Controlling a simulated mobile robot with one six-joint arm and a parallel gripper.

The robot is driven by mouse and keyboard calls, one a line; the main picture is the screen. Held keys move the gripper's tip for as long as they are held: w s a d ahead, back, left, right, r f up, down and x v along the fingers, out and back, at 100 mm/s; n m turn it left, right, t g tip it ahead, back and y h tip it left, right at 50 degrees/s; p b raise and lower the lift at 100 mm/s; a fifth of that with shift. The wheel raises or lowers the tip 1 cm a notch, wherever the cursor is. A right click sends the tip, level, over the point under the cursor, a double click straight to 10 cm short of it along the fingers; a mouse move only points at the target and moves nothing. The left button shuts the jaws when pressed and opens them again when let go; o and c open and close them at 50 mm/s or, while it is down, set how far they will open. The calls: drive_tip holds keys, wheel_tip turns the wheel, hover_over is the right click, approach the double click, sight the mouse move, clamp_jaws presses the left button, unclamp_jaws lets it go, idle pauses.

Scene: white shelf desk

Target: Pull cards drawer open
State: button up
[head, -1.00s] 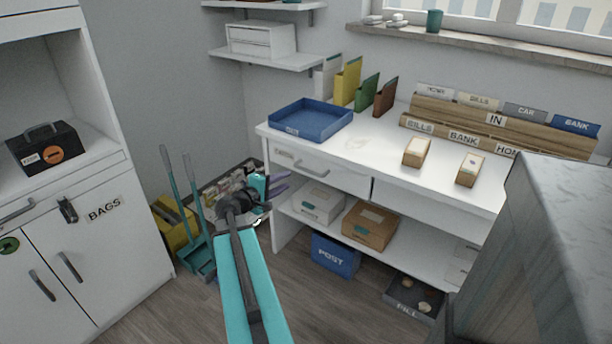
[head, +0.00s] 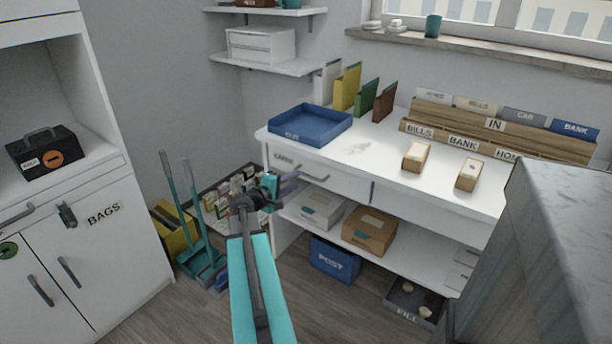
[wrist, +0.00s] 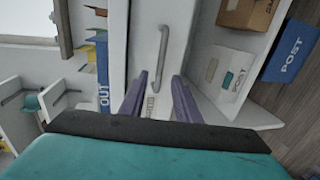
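The cards drawer (head: 338,181) is the left drawer under the white desk top and looks shut. Its label (head: 284,157) is at its left end, with a grey bar handle (head: 315,173) to the right of it. In the wrist view the handle (wrist: 161,55) runs up the picture. My gripper (head: 287,184) is in front of the drawer's left part. In the wrist view its two purple fingers (wrist: 158,84) are apart, with nothing held between them. The handle's lower end appears between the fingertips; I cannot tell how far away it is.
A blue tray (head: 311,124) stands on the desk above the drawer. A white box (head: 318,208) and a brown box (head: 369,230) sit on the shelf below. Teal-handled tools (head: 197,215) stand left of my arm. A grey-topped block (head: 570,225) fills the right foreground.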

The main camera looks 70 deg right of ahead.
sight(305, 174)
drive_tip(key=shift+x, duration=4.15)
drive_tip(key=shift+c, duration=0.4)
